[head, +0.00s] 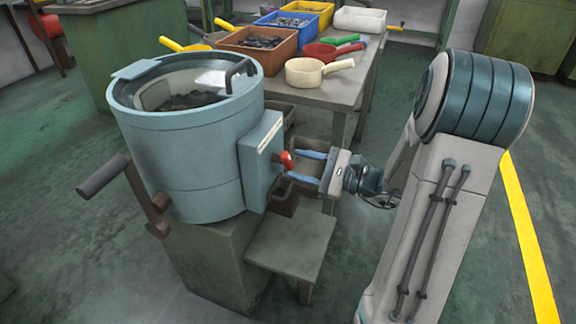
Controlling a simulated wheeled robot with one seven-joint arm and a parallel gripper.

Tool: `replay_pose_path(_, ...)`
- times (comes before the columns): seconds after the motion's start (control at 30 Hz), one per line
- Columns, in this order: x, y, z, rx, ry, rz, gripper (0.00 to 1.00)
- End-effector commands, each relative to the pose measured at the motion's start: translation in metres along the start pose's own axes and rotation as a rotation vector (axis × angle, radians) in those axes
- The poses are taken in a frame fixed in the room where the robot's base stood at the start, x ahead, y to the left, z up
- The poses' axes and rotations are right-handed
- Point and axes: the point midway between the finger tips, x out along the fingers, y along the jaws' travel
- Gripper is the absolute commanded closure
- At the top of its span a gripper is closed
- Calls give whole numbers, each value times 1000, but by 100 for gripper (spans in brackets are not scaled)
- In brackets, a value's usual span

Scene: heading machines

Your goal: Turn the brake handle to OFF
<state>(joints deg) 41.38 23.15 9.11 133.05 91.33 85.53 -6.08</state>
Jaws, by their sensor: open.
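A blue-grey round machine drum (190,150) stands on a green pedestal at the left. On its right side is a flat box (258,160) with a pale label strip on its slanted top. A small handle with a red knob (287,158) sticks out from this box; I take it for the brake handle. My gripper (300,167) is open and comes in from the right, with its blue fingers pointing at the box. The fingers lie around or just beside the red knob; I cannot tell whether they touch it. Any OFF marking is too small to read.
A dark crank handle (100,177) juts out at the drum's left. A green step (292,247) stands below my gripper. Behind is a table (345,92) with orange, blue and yellow bins and several scoops. A yellow floor line (528,240) runs along the right.

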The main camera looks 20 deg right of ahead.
Motion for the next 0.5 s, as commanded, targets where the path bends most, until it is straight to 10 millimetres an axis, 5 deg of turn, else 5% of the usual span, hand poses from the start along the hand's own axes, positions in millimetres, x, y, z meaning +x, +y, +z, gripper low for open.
replay_pose_path(0.2, 29, 1, 0, -1, -1, 2, 58)
replay_pose_path(0.5, 37, 0, 1, 0, 0, 0, 58)
